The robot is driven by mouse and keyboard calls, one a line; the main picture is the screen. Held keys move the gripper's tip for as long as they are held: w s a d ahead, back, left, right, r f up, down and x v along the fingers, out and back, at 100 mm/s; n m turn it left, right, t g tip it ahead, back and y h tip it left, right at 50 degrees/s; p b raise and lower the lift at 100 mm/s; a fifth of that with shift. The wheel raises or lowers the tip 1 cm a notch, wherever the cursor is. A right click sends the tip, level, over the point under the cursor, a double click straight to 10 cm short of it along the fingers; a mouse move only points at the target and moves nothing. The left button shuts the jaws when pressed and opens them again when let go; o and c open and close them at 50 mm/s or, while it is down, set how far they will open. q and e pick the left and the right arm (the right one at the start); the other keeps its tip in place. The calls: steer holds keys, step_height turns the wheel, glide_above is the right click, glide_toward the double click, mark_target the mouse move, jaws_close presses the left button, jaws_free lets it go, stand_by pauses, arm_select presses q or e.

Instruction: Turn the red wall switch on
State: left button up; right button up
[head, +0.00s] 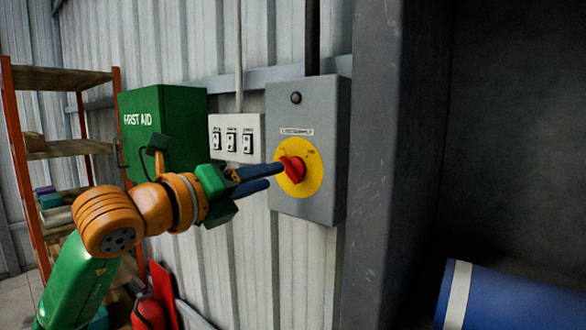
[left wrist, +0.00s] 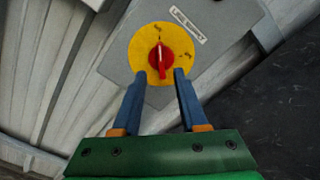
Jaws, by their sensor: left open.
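The red switch (head: 291,169) is a rotary knob on a round yellow plate (head: 313,182), fixed to a grey box (head: 326,120) on the wall. My left gripper (head: 276,175) reaches the knob from the left, with its blue fingertips in front of the yellow plate. In the left wrist view the red knob (left wrist: 160,58) sits between and just beyond the tips of my open left gripper (left wrist: 160,75). The fingers stand on either side of the knob's lower end; I cannot tell whether they touch it. My right gripper is not in view.
A white panel of several small switches (head: 232,137) and a green first aid box (head: 165,125) are on the wall to the left. A grey pillar (head: 395,150) stands right of the switch box. A shelf rack (head: 65,80) is at far left, a blue roll (head: 515,298) at lower right.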

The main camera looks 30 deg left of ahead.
mark_target(287, 170)
arm_select(q)
steer(key=w, duration=0.1)
steer(key=w+p, duration=0.1)
steer(key=w, duration=0.2)
steer(key=shift+w+d+r+p, duration=0.15)
steer(key=shift+w+d+p, duration=0.1)
steer(key=shift+p, duration=0.15)
steer(key=shift+w, duration=0.15)
steer(key=shift+s, duration=0.25)
jaws_close()
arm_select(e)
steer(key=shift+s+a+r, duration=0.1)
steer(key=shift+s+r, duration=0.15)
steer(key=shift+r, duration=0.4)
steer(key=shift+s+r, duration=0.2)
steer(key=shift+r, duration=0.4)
